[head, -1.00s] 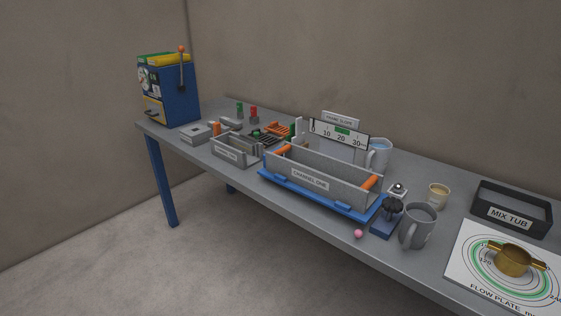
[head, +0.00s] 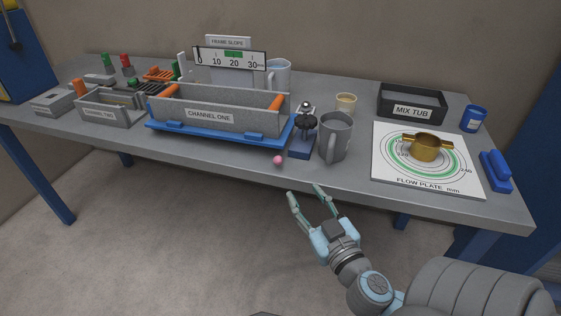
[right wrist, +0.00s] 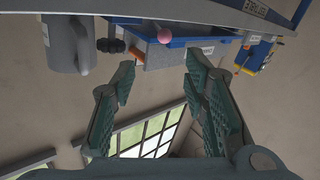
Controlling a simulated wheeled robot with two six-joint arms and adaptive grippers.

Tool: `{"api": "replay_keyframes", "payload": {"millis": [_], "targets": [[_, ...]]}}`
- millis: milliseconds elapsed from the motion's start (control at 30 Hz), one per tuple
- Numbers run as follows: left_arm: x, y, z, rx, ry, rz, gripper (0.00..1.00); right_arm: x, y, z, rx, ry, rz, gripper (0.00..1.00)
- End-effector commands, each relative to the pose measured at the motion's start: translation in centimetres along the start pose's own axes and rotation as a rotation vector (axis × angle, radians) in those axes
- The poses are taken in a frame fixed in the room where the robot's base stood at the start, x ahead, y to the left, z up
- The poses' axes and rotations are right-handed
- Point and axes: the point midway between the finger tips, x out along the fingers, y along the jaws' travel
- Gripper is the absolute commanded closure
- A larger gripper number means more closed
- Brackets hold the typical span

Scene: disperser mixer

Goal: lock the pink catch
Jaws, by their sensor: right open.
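The pink catch shows as a small pink ball (head: 278,160) at the table's front edge, just below the right end of the blue base (head: 220,140) under the grey channel-one trough (head: 222,115). It also shows in the right wrist view (right wrist: 165,36), at the top, beyond my fingers. Whether it is locked cannot be told. My right gripper (head: 304,194) is open and empty, in front of the table edge, below and slightly right of the pink ball, apart from it. Its two fingers (right wrist: 158,88) stand wide apart in the right wrist view. My left gripper is not in view.
A grey mug (head: 335,138) and a dark-knobbed blue block (head: 303,140) stand right of the pink ball. A flow plate (head: 390,170) with a brass ring (head: 427,145) lies further right. The space before the table edge (head: 220,160) is clear.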

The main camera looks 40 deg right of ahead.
Motion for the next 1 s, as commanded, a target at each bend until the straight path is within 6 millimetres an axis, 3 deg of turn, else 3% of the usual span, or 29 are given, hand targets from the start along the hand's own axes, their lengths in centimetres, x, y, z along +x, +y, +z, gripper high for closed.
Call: {"api": "replay_keyframes", "payload": {"millis": [300, 500, 900, 1000], "targets": [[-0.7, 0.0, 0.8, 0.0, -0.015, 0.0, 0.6, 8.9, -0.2, -0.3, 0.002, 0.005, -0.002, 0.59], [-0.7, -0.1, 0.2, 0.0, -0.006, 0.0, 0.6, 12.3, -0.3, -0.1, 0.0, 0.002, -0.005, 0.59], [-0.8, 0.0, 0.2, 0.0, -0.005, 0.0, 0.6, 13.4, -0.3, -0.1, -0.001, 0.001, -0.005, 0.59], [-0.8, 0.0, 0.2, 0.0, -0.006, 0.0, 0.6, 13.4, -0.3, -0.1, -0.001, 0.001, -0.005, 0.75]]}}
